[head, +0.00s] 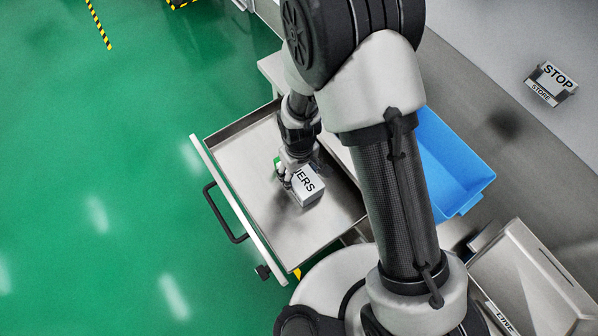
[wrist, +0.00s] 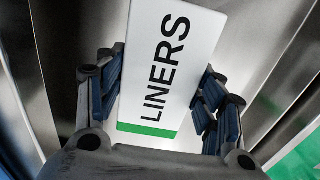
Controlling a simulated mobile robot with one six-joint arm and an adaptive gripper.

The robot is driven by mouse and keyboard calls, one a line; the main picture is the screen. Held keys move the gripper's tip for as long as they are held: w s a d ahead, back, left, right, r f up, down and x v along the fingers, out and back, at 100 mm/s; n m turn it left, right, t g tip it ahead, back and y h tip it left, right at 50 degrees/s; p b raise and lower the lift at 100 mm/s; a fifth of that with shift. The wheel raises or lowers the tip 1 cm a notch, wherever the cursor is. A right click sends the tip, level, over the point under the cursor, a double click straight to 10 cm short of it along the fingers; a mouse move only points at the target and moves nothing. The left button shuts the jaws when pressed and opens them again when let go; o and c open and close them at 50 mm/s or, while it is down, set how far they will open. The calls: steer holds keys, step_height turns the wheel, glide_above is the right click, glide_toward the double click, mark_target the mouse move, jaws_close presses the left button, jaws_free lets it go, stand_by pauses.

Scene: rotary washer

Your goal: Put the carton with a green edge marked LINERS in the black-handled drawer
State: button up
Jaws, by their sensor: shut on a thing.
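The white carton (head: 309,187) with black lettering is inside the open drawer (head: 235,143), a shallow metal tray with a black handle (head: 222,213) on its front. In the wrist view the carton (wrist: 185,45) reads LINERS and has a green edge at its near end. My gripper (head: 287,176) is shut on the carton, with a finger pad on each side in the wrist view (wrist: 160,100). The carton is over the drawer floor; I cannot tell whether it touches the floor. My arm hides part of the drawer's far right side.
A blue bin (head: 452,165) stands to the right behind my arm. A grey box with a sloped lid (head: 530,280) is at the lower right. Green floor lies open on the left.

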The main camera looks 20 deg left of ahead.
mark_target(299, 173)
steer(key=shift+r, duration=0.15)
steer(key=o, duration=1.2)
steer(key=shift+f, duration=0.2)
steer(key=shift+o, duration=0.2)
step_height(299, 173, up, 12)
steer(key=p, duration=0.3)
steer(key=shift+r+p, duration=0.2)
steer(key=shift+p, duration=0.2)
